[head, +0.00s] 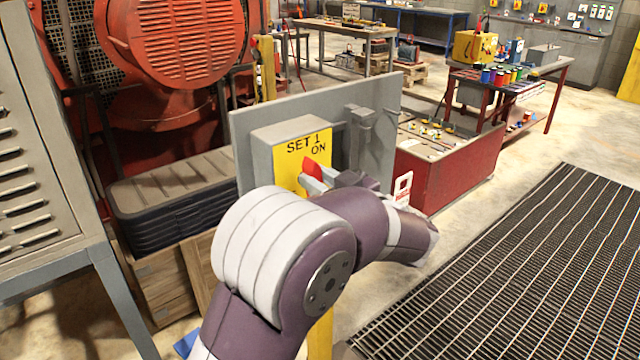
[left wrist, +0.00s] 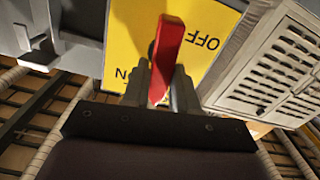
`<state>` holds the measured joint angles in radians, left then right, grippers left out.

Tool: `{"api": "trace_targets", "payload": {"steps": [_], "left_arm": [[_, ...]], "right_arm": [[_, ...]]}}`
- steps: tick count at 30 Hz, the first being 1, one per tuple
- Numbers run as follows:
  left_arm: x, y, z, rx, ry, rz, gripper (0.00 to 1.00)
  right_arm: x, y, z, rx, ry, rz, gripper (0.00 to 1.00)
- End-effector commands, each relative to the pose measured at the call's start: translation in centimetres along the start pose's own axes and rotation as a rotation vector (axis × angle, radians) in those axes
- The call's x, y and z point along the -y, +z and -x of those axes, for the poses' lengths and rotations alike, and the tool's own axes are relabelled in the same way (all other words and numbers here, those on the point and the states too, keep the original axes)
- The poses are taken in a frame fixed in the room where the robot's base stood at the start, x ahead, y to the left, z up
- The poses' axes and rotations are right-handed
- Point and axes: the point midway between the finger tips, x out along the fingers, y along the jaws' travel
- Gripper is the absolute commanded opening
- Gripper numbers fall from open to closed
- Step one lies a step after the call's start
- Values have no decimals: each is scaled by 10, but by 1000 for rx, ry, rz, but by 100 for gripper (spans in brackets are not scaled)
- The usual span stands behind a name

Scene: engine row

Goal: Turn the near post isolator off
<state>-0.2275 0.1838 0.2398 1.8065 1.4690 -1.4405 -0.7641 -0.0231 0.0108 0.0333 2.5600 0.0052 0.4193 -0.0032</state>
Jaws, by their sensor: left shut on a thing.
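The near post isolator is a grey box (head: 266,144) on a grey backplate, with a yellow face (head: 290,158) that reads "SET 1" and "ON". Its red handle (head: 312,167) sticks out from the face, partly behind my left gripper (head: 318,184). In the left wrist view the red handle (left wrist: 166,50) stands between the two fingers of my left gripper (left wrist: 162,85), which is shut on it. The word "OFF" shows to the right of the handle there, upside down; "ON" is partly hidden. My left arm covers the lower part of the box. My right gripper is not in view.
A grey louvred cabinet (head: 40,150) stands at the left. A red and white tag (head: 403,188) shows just right of my gripper. A red chest (head: 450,165) is behind the post. Floor grating (head: 520,270) lies clear at the right.

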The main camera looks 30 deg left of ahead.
Motion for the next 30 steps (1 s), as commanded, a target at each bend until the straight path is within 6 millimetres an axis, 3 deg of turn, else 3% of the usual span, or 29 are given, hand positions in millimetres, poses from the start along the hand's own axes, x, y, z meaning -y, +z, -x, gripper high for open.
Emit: {"api": "trace_targets", "payload": {"steps": [30], "left_arm": [[14,13,0,-1,0,953,0]], "right_arm": [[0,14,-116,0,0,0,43]]}}
